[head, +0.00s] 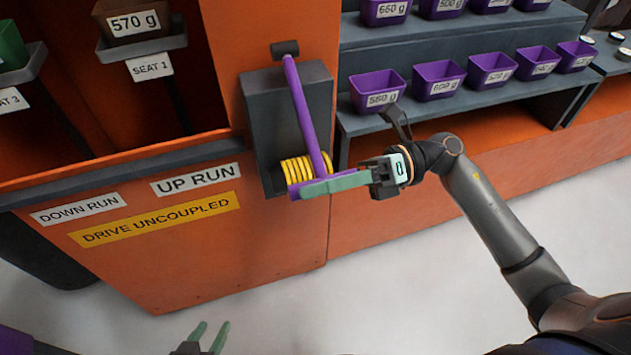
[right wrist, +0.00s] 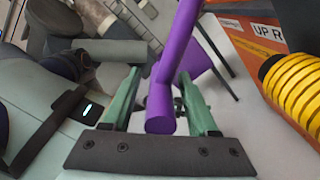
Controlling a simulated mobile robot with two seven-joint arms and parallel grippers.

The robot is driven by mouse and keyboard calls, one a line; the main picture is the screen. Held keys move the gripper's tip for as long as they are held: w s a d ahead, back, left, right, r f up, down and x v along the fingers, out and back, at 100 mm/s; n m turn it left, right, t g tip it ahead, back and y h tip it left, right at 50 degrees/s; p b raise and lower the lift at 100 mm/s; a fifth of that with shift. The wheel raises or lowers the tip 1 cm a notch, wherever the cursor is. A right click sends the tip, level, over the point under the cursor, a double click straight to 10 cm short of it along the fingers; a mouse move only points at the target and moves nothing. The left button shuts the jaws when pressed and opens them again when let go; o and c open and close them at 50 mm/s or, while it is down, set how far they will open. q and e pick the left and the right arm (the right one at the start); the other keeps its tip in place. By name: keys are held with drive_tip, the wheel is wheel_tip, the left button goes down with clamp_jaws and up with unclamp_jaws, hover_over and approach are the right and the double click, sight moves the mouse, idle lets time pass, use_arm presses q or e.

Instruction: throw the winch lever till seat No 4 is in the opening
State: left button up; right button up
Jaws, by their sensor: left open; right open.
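The purple winch lever (head: 303,110) hangs down from a dark pivot at the top of a grey housing (head: 285,95), passing beside a yellow coil (head: 296,170). My right gripper (head: 303,189) is at the lever's lower end. In the right wrist view the lever's purple grip (right wrist: 160,105) lies between the open green fingers, with gaps showing beside it. In the opening, the SEAT 1 shelf (head: 150,66) carries a brown 570 g bucket (head: 132,20). The SEAT 3 shelf (head: 22,72) holds a green bucket at the left edge. Seat No 4 is not in view. My left gripper (head: 208,338) is open and empty, low in the picture.
The orange elevator casing bears DOWN RUN, UP RUN and DRIVE UNCOUPLED (head: 155,219) labels. Stepped grey shelves at right hold several purple buckets (head: 377,90) with gram labels. The pale floor in front is clear. The yellow coil is close to the right gripper.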

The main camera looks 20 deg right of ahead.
clamp_jaws()
idle(0.5)
idle(1.0)
